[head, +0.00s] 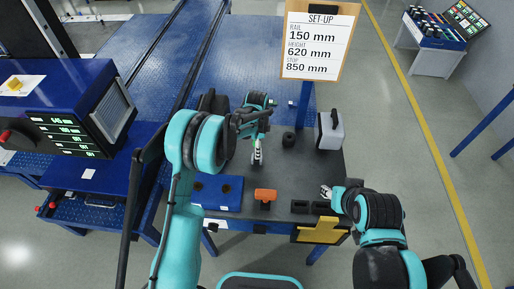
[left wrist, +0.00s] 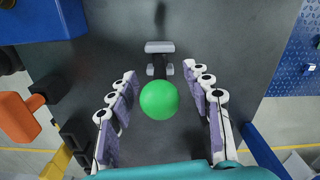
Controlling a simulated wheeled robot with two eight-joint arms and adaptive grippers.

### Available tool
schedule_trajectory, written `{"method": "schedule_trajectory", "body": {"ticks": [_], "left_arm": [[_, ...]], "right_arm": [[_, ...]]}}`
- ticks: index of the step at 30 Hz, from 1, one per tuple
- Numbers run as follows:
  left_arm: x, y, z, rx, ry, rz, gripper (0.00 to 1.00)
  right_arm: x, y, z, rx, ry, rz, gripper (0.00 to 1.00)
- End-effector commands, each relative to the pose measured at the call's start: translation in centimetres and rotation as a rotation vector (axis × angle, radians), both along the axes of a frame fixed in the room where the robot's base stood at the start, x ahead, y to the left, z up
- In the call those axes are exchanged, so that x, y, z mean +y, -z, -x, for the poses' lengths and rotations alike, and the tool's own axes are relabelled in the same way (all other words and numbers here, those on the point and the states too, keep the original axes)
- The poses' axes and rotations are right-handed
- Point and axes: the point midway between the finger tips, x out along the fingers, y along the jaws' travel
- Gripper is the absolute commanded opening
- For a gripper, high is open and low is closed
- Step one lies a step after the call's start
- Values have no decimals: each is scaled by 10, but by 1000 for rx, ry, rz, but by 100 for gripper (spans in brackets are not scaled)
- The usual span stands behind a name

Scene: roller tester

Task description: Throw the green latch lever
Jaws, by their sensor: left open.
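The green latch lever shows in the left wrist view as a round green knob (left wrist: 160,100) seen from above. A grey and black bracket (left wrist: 160,47) sits just beyond it on the dark tabletop; the lever's shaft is mostly hidden under the knob. My left gripper (left wrist: 160,112) is open, with its pale, purple-padded fingers on either side of the knob and a visible gap on both sides. In the head view my left gripper (head: 257,155) points down over the table's middle and mostly hides the lever. My right gripper (head: 327,191) is low at the table's right front; its fingers are too small to read.
An orange block (head: 265,195) and a blue holed block (head: 217,192) lie at the front left. Black blocks (head: 300,206) and a yellow bin (head: 320,231) are at the front right. A black cylinder (head: 288,140) and a pale case (head: 330,131) stand behind.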

Motion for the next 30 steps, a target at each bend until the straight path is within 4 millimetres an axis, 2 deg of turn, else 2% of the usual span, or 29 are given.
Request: {"method": "schedule_trajectory", "body": {"ticks": [3, 8, 9, 20, 30], "left_arm": [[0, 0, 0, 0, 0, 0, 47], [0, 0, 0, 0, 0, 0, 5], [0, 0, 0, 0, 0, 0, 0], [0, 0, 2, -15, 0, 0, 0], [0, 4, 18, -191, 0, 1, 0]], "right_arm": [[0, 0, 0, 0, 0, 0, 40], [0, 0, 0, 0, 0, 0, 40], [0, 0, 0, 0, 0, 0, 40], [0, 1, 0, 0, 0, 0, 40], [0, 18, 0, 0, 0, 0, 40]]}}
